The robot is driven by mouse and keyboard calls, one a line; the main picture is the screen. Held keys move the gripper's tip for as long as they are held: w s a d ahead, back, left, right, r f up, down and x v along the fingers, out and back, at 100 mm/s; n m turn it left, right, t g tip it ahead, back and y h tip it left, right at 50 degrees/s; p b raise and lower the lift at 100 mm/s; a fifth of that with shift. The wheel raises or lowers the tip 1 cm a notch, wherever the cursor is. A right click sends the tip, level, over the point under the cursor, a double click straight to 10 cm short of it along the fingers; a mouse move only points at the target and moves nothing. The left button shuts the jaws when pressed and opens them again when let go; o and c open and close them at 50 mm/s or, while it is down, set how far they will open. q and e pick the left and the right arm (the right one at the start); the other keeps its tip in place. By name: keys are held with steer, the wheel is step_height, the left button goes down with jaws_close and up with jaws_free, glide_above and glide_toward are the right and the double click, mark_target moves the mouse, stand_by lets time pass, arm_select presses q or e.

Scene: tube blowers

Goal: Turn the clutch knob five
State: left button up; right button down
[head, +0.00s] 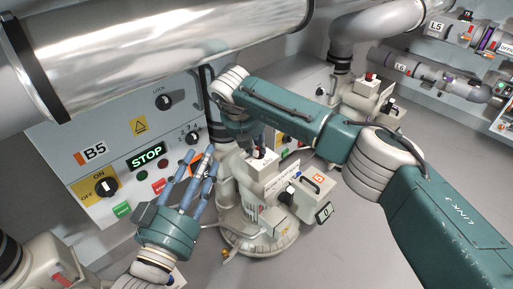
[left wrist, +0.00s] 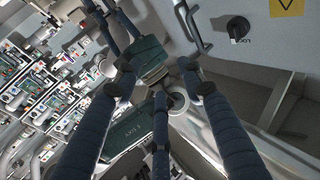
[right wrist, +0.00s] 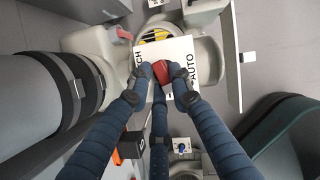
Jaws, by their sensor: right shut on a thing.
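In the right wrist view, a dark red clutch knob (right wrist: 168,77) stands on a white plate (right wrist: 188,47) lettered AUTO, with part of another word ending in CH. My right gripper (right wrist: 160,80) is shut on this knob, with blue fingers on both sides. In the head view, my right gripper (head: 250,135) reaches down over the white box (head: 264,172) of the unit with an orange 5 label (head: 318,178). Its fingers partly hide the knob there. My left gripper (head: 193,170) is open and empty before panel B5; its spread fingers show in the left wrist view (left wrist: 160,85).
Panel B5 (head: 55,143) carries a green STOP display (head: 146,156), an ON/OFF knob (head: 106,186) and a LOCK knob (head: 165,101). A thick metal pipe (head: 160,40) crosses above. Another similar unit (head: 368,92) stands behind my right arm. The grey floor is clear at the front.

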arm_select(q)
steer(key=shift+s+d+r+t+h+b, duration=0.15)
steer(key=shift+r+t, duration=0.25)
steer(key=shift+r, duration=0.45)
steer(key=shift+s+r+t+h+b, duration=0.1)
steer(key=shift+s+r+t+h, duration=0.25)
steer(key=shift+r, duration=0.45)
steer(key=shift+s+d+r+t+b, duration=0.15)
steer(key=shift+r+t, duration=0.3)
steer(key=shift+r, duration=0.4)
arm_select(e)
steer(key=shift+w+a+m+g+h, duration=0.1)
steer(key=shift+m+g+h, duration=0.15)
steer(key=shift+m, duration=0.6)
steer(key=shift+w+m+g+h, duration=0.15)
steer(key=shift+m+h, duration=0.1)
steer(key=shift+m, duration=0.6)
arm_select(q)
steer(key=shift+a, duration=0.1)
arm_select(e)
steer(key=shift+s, duration=0.1)
steer(key=c, duration=1.5)
jaws_free()
steer(key=shift+c, duration=0.2)
steer(key=shift+r, duration=0.1)
